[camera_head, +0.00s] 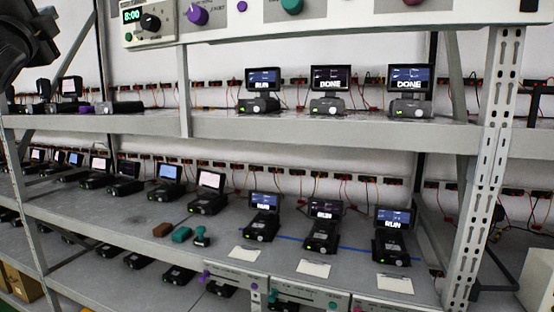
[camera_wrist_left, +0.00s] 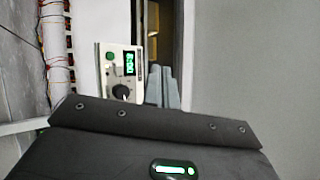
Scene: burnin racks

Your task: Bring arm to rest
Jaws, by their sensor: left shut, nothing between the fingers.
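My left gripper shows in the left wrist view, its two grey fingers (camera_wrist_left: 162,88) together with nothing between them. In the head view the dark end of my left arm is at the top left corner, in front of the rack; its fingertips cannot be made out there. A timer panel (camera_wrist_left: 120,75) with a green display and black knob is beyond the fingers in the wrist view. The same kind of panel (camera_head: 131,36) shows at the top left of the head view. My right gripper is in neither view.
A metal rack has an upper shelf (camera_head: 215,122) and a middle shelf (camera_head: 130,208) with several small devices with screens. Some screens read RUN or DONE. A perforated post (camera_head: 481,170) stands at the right.

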